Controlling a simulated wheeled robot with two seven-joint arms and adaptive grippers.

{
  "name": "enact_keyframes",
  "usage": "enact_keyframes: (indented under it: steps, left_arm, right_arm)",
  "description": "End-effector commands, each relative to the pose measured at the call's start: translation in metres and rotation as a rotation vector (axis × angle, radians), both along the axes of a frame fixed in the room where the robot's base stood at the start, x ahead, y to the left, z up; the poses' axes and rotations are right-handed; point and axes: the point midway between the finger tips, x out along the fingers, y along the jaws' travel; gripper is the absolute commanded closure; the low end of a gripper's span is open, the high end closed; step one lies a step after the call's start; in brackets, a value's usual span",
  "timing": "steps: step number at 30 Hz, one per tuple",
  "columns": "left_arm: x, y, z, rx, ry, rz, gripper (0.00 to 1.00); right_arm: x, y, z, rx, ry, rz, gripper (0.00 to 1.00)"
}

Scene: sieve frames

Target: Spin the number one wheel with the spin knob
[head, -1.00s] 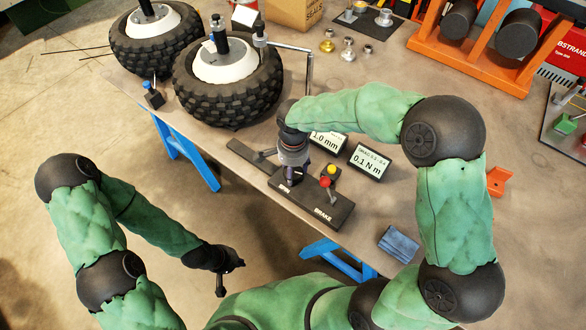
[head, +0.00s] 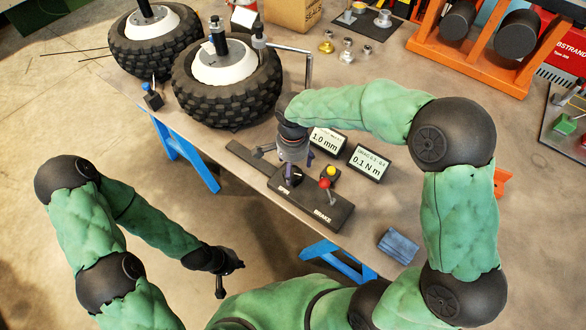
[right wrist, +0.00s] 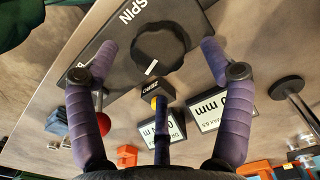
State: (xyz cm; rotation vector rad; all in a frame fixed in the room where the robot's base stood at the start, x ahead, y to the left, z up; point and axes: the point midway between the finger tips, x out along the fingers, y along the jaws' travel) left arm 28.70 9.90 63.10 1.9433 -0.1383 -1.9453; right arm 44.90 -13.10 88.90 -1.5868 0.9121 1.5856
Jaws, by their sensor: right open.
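The black scalloped spin knob (right wrist: 160,48) sits on the black control box (head: 335,212), beside the word SPIN, with a white mark on its edge. In the head view the knob (head: 291,180) shows just below my right gripper (head: 289,162). The right gripper is open and empty; in the right wrist view its fingers stand apart on either side of the knob without touching it. Two knobby tyres on white rims stand at the back: a nearer wheel (head: 228,98) and a farther wheel (head: 155,50). No number is readable on them. My left gripper (head: 226,278) hangs low, its jaws unclear.
The box also bears a red-ball lever (head: 324,184) and a yellow button (head: 332,170). Two displays stand behind it, reading 1.0 mm (head: 326,140) and 0.1 N m (head: 369,161). A gauge stand (head: 309,72) is beside the nearer wheel. A blue cloth (head: 398,245) lies to the right.

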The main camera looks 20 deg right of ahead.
Motion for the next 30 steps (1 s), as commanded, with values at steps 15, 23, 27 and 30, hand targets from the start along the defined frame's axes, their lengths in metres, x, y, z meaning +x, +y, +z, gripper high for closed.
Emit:
enact_keyframes:
  steps: [15, 23, 27, 30]
  left_arm:
    - [0.0, 0.0, 0.0, 0.0, 0.0, 0.0, 1.0]
    - [0.0, 0.0, 0.0, 0.0, 0.0, 0.0, 1.0]
    - [0.0, 0.0, 0.0, 0.0, 0.0, 0.0, 1.0]
    - [0.0, 0.0, 0.0, 0.0, 0.0, 0.0, 1.0]
  right_arm:
    - [0.0, 0.0, 0.088, 0.0, -0.002, 0.0, 0.19]
    - [0.0, 0.0, 0.095, 0.0, 0.0, 0.0, 0.19]
    - [0.0, 0.0, 0.095, 0.0, 0.0, -0.001, 0.19]
    - [0.0, 0.0, 0.095, 0.0, 0.0, -0.001, 0.19]
